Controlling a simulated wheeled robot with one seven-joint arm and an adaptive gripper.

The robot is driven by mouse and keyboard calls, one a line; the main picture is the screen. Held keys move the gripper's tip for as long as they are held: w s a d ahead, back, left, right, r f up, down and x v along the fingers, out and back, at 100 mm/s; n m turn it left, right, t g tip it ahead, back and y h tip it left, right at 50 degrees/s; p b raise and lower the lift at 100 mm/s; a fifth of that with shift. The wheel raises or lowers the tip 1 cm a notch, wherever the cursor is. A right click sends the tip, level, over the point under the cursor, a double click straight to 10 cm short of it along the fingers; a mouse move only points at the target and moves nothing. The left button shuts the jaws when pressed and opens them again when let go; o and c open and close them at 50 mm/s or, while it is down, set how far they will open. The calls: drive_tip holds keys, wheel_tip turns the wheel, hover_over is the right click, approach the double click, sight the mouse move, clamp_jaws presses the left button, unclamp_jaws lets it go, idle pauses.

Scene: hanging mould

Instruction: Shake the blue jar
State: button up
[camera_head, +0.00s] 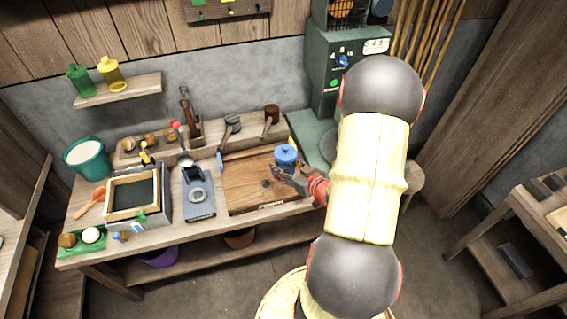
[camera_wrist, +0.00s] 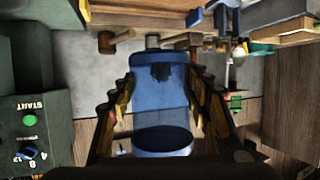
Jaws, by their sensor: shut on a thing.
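The blue jar (camera_head: 286,154) shows in the head view above the right part of the wooden board, at the tip of my gripper (camera_head: 284,172). In the wrist view the blue jar (camera_wrist: 160,105) fills the middle, with a dark patch near its far end. The fingers of my gripper (camera_wrist: 160,112) stand along both of its sides and are shut on it. From the head view I cannot tell whether the jar touches the board or hangs just above it.
The wooden board (camera_head: 250,186) lies on the workbench (camera_head: 180,232). A green machine (camera_head: 322,75) with knobs stands behind and right of the jar. Hammers and other tools line the bench's back.

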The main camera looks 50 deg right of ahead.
sight(285, 152)
drive_tip(key=shift+s+a+r+p, duration=0.25)
drive_tip(key=shift+s+r+p, duration=0.15)
drive_tip(key=shift+r, duration=0.3)
wheel_tip(285, 152, up, 7)
drive_tip(key=p, duration=0.6)
drive_tip(key=shift+r, duration=0.15)
drive_tip(key=shift+f, duration=0.3)
wheel_tip(285, 152, down, 7)
drive_tip(key=b, duration=0.5)
drive_tip(key=shift+r+b, duration=0.15)
drive_tip(key=shift+b, duration=0.25)
wheel_tip(285, 152, up, 7)
drive_tip(key=p, duration=0.6)
